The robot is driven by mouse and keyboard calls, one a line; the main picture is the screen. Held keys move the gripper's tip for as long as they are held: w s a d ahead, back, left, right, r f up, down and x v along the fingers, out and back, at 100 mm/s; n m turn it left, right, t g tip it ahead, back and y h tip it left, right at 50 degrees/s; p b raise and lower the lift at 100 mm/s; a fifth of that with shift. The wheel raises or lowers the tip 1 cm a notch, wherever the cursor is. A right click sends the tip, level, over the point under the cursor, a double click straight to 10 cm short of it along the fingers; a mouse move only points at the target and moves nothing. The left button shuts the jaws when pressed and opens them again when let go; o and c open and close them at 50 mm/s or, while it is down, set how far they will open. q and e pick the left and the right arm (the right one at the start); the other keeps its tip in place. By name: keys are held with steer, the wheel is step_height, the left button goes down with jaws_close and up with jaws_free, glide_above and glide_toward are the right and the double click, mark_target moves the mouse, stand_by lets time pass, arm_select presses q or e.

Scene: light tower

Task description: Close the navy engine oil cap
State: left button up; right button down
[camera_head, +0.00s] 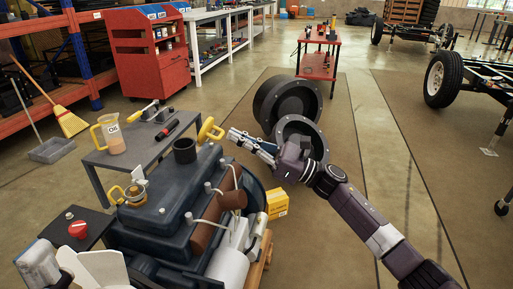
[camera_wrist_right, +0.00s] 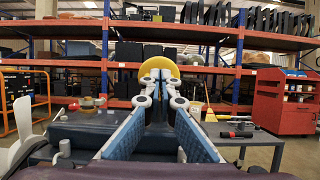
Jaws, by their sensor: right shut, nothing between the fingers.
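The navy engine (camera_head: 170,215) stands at the lower left in the head view, and its top shows in the wrist view (camera_wrist_right: 85,132). A dark filler neck (camera_head: 184,151) rises from its top. A yellow cap-like piece (camera_head: 210,130) stands tilted up beside the neck, and it shows as a yellow disc (camera_wrist_right: 158,64) beyond the fingertips in the wrist view. A smaller brass-yellow cap (camera_head: 135,194) sits at the engine's left end. My right gripper (camera_head: 233,134) is shut and empty, just right of the yellow piece; contact cannot be told.
A grey table (camera_head: 133,158) behind the engine holds an oil jug (camera_head: 112,137) and tools. A red button (camera_head: 78,229) is on a dark stand at left. A yellow box (camera_head: 277,204) and large dark wheels (camera_head: 287,105) are at right.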

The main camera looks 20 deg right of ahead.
mark_target(211, 124)
steer(key=shift+x, duration=2.3)
